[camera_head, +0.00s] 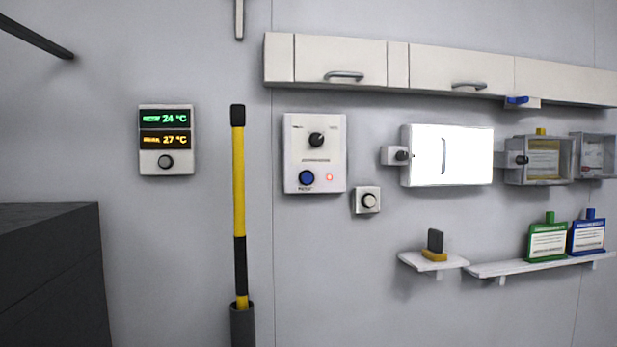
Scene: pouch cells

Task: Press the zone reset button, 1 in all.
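A white control panel (296,154) is fixed to the wall near the middle of the view. It has a black knob (316,139) at the top, a blue round button (306,178) at lower left and a small lit red light (330,178) beside it. The print under the blue button is too small to read. A separate small box with a pale round button (369,200) sits just below right of the panel. I cannot tell from the lettering which button is the zone reset. Neither of my grippers is in view.
A thermostat (149,125) showing 24 °C and 27 °C hangs left of a yellow-black pole (239,190). Cabinets (310,60) run above. A white box (480,157), clear cases (512,173) and shelves (490,268) are right. A dark block (60,270) stands lower left.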

